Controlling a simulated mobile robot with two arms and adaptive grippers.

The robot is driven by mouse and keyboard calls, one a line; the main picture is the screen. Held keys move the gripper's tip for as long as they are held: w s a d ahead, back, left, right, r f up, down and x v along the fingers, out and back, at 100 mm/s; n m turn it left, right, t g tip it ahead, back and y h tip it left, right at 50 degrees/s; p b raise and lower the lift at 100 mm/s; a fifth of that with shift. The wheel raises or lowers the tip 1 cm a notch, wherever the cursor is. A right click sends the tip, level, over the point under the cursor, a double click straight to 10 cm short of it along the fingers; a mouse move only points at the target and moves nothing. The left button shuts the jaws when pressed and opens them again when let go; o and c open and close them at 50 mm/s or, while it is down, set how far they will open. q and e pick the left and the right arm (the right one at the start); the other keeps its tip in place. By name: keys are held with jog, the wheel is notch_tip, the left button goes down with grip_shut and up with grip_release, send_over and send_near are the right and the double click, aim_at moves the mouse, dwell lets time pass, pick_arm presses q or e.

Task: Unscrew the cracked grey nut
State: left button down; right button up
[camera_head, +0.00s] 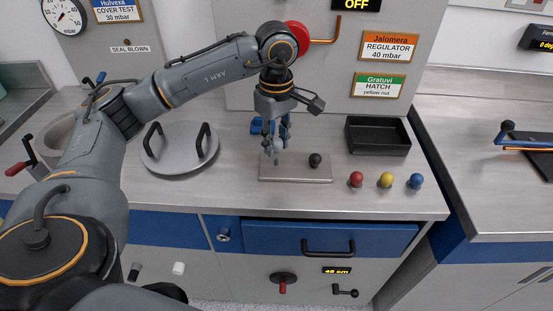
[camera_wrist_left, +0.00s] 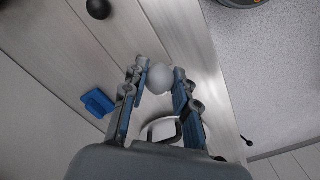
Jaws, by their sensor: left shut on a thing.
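The grey nut (camera_wrist_left: 160,78) shows as a pale grey ball between the two fingertips in the wrist view. My left gripper (camera_head: 278,146) points down over the left part of a flat metal plate (camera_head: 310,180) and is shut on the nut. In the head view the fingers partly hide the nut, and no crack can be made out. I cannot tell whether the nut is still on its stud. A black ball (camera_head: 315,160) sits on the plate, right of the gripper, and also shows in the wrist view (camera_wrist_left: 98,8). My right gripper is not in view.
Red (camera_head: 356,179), yellow (camera_head: 387,180) and blue (camera_head: 416,181) balls stand along the front right of the counter. A black tray (camera_head: 378,149) lies behind them. A round lid (camera_head: 174,165) with two handles is at the left. A blue item (camera_wrist_left: 97,103) lies behind the plate.

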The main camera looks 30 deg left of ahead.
pick_arm(q)
jog(key=s+d, duration=0.4)
jog(key=s, duration=0.2)
jog(key=shift+s+b, duration=0.25)
jog(key=shift+b, duration=0.1)
dwell(0.7)
